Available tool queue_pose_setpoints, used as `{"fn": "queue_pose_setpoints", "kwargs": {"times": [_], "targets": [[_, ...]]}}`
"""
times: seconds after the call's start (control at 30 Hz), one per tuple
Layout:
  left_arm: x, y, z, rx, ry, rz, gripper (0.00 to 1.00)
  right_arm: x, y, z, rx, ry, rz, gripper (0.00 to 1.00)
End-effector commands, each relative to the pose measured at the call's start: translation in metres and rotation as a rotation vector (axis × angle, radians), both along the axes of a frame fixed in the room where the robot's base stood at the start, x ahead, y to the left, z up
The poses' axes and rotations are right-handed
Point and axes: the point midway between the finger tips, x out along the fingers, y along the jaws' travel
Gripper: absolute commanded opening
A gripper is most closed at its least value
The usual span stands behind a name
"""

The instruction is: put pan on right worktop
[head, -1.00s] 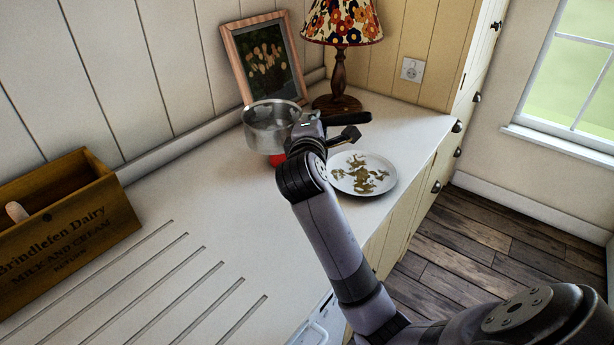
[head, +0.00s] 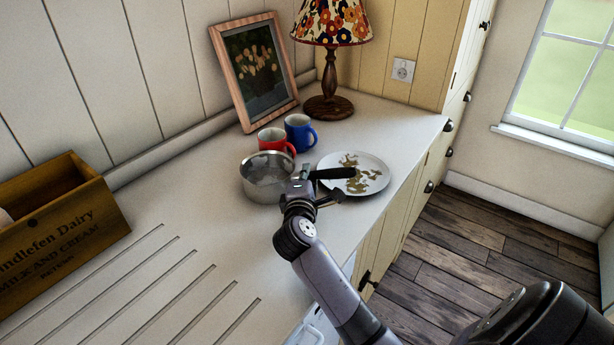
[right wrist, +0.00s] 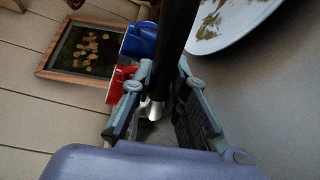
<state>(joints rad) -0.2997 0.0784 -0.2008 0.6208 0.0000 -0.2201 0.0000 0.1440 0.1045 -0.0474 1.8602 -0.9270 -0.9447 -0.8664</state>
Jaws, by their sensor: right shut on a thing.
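The pan (head: 262,182) is a round grey metal pot with a black handle (head: 331,173). It is upright at the worktop (head: 190,215), in front of the mugs; I cannot tell whether its base touches the surface. My right gripper (head: 302,186) is shut on the pan's handle, close to the pot. In the right wrist view the black handle (right wrist: 178,38) runs between the fingers (right wrist: 158,100), and most of the pot is hidden. My left gripper is not in view.
A red mug (head: 273,141) and a blue mug (head: 299,132) stand behind the pan. A stained white plate (head: 372,181) lies to its right, under the handle's end. A lamp (head: 329,100), a picture frame (head: 243,105) and a wooden crate (head: 75,240) stand around. The grooved drainer is clear.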

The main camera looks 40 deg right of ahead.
Motion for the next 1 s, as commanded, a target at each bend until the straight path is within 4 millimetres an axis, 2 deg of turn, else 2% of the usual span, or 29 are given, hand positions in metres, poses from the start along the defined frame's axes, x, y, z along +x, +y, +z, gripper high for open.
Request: {"fn": "queue_pose_setpoints", "kwargs": {"times": [0.3,0.33,0.6,1.0], "targets": [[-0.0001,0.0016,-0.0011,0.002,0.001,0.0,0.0,0.0007,0.0002,0.0014,-0.001,-0.008,0.001,0.0],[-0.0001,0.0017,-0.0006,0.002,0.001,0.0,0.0,0.0002,0.0002,-0.001,-0.001,-0.001,0.0,0.17],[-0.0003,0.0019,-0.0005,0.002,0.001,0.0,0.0,0.0001,0.0001,-0.0006,-0.001,-0.001,0.0,0.35],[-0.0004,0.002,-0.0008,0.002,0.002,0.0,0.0,-0.0038,0.0042,0.0011,0.0,-0.002,0.001,0.35]]}}
